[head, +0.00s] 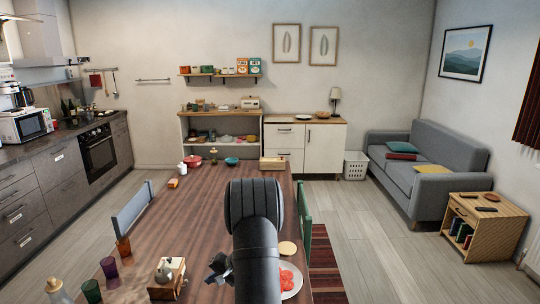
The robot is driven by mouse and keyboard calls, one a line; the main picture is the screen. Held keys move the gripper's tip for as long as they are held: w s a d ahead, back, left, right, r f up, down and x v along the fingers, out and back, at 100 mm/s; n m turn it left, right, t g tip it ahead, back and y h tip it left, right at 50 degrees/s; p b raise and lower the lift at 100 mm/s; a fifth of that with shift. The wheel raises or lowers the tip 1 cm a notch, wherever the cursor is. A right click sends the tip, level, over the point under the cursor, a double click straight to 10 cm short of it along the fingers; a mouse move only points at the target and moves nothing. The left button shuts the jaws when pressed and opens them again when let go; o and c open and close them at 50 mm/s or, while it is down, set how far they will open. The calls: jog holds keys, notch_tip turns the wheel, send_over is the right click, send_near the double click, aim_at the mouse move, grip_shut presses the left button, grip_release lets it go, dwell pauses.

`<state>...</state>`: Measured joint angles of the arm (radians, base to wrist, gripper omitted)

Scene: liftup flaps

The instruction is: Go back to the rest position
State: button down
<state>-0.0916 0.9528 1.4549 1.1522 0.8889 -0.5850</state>
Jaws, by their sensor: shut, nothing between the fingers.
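My dark arm rises from the bottom middle of the head view, over the wooden dining table (200,225). My gripper (216,268) shows small and dark just left of the arm, partly hidden behind it. It is shut and empty, above the table and right of a wooden-and-metal appliance (167,277). I cannot tell whether it touches anything.
A plate (297,287) with red slices lies right of my arm, beside a round tan item (287,248). Coloured cups (109,267) stand at the left. A red pot (193,162) and a blue bowl (232,161) are at the far end. The table's middle left is clear.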

aim_at(188, 284)
jog(key=x, duration=0.3)
jog(key=shift+a+f, duration=0.15)
jog(key=shift+a, duration=0.15)
jog(key=a, duration=0.4)
jog(key=shift+w, duration=0.3)
jog(key=shift+w+d, duration=0.1)
jog(key=shift+d, duration=1.1)
